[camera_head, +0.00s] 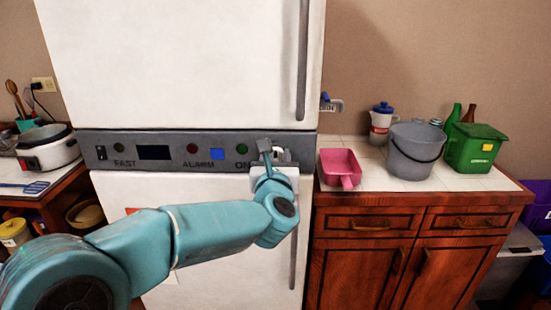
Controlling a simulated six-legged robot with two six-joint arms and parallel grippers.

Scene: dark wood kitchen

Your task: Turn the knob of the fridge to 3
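The white fridge (180,60) stands in the middle, with a grey control panel (220,140) across it between its upper and lower doors. The panel reads FAST, ALARM and ON, with small round lights, a dark display and a blue square. My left gripper (268,152) is at the panel's right end, just right of the green light by ON. The knob cannot be made out; the gripper covers that part of the panel. The fingers are small and partly hidden, so I cannot tell whether they are open or shut or touch anything. My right gripper is not in view.
Right of the fridge, a counter (430,190) holds a pink scoop (340,168), a grey bucket (416,152) and a green bin (475,150). A cooker (46,148) stands on the left counter. The upper door's long vertical handle (303,60) hangs above the gripper.

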